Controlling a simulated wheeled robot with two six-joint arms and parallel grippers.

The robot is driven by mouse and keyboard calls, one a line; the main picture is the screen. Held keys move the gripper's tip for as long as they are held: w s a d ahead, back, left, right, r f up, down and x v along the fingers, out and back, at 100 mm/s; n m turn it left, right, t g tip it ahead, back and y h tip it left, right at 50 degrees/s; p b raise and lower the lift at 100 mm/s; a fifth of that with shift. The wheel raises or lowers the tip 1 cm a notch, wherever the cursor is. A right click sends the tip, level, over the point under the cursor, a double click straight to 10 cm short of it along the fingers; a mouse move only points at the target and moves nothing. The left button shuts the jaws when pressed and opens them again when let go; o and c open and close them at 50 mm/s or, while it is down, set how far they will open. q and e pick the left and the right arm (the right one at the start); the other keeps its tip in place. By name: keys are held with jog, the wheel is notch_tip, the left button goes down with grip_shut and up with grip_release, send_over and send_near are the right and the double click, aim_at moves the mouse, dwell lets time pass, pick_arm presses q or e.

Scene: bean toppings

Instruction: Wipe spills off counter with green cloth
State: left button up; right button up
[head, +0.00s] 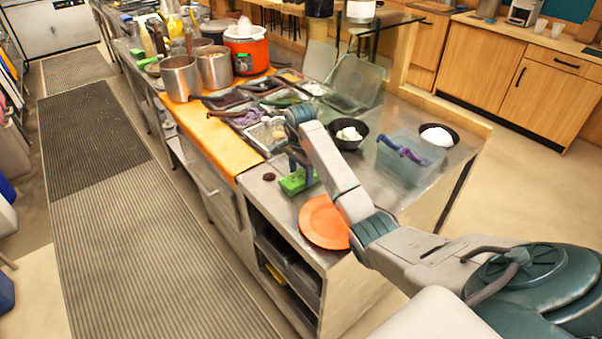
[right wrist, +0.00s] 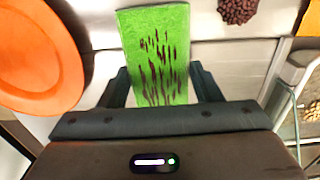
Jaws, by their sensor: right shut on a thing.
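The green cloth (head: 296,182) is a small flat rectangle on the steel counter (head: 262,196), left of the orange plate's top edge. In the right wrist view the cloth (right wrist: 154,50) carries dark reddish-brown streaks. My right gripper (head: 301,170) is shut on the cloth from above; its two fingers flank the cloth in the right wrist view. A dark round spill (head: 269,177) lies on the counter just left of the cloth. In the right wrist view it looks like a clump of dark beans (right wrist: 238,10), apart from the cloth. My left gripper is not in view.
An orange plate (head: 322,224) lies close to the cloth, under my right forearm. Black bowls (head: 348,144) and a clear bluish bin (head: 412,170) with purple-handled tools stand to the right. An orange board (head: 215,140) and food pans lie behind. The counter's front edge is near the spill.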

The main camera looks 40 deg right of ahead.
jog(key=shift+r+p, duration=2.4)
jog(key=shift+r, duration=1.45)
jog(key=shift+f, duration=0.1)
